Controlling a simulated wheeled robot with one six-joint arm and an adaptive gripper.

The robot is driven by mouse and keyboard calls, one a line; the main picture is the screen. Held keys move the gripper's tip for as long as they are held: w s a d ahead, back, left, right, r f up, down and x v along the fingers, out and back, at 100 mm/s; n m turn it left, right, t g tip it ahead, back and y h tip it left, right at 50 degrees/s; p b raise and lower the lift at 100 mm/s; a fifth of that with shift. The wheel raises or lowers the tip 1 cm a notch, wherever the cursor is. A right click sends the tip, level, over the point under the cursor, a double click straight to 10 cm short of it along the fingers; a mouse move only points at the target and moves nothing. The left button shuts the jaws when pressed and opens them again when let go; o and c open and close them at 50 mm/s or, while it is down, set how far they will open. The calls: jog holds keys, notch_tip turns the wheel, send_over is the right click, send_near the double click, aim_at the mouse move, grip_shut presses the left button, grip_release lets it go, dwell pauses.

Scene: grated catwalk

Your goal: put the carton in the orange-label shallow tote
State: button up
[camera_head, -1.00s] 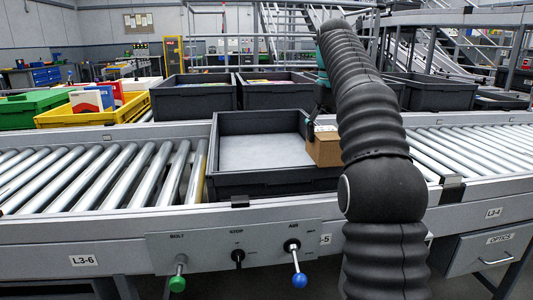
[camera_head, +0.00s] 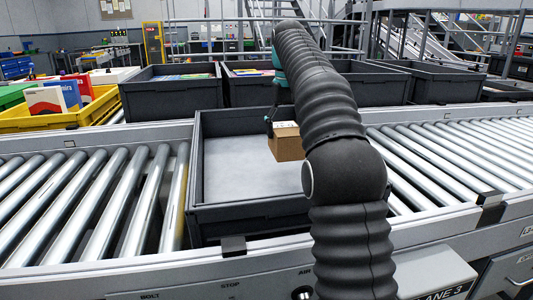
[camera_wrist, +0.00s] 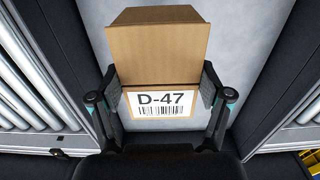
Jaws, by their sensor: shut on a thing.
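The carton (camera_head: 286,144) is a brown box with a white top label. In the wrist view the carton (camera_wrist: 158,40) shows the label "D-47" and a barcode. My gripper (camera_wrist: 158,90) is shut on it, one finger against each side. In the head view my gripper (camera_head: 270,122) is partly hidden behind my arm. The carton appears raised over the right part of an empty dark tote (camera_head: 245,217) with a pale grey floor, on the near roller conveyor. No orange label shows on any tote; my arm hides this tote's right end.
Several dark totes (camera_head: 172,101) stand in a row behind, some with goods inside. Bare rollers (camera_head: 110,195) lie left of the near tote, and more (camera_head: 455,165) lie right.

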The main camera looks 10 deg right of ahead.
jog(key=shift+w+a+f, duration=0.45)
jog(key=shift+a+f, duration=0.3)
jog(key=shift+f, duration=0.45)
jog(key=shift+w+a+f, duration=0.4)
jog(key=shift+a+f, duration=0.4)
jog(key=shift+f, duration=0.35)
jog(key=shift+w+a+f, duration=0.45)
jog(key=shift+a+f, duration=0.3)
jog(key=shift+f, duration=0.45)
jog(key=shift+f, duration=0.1)
jog(key=o, duration=1.2)
jog(key=shift+r, duration=3.8)
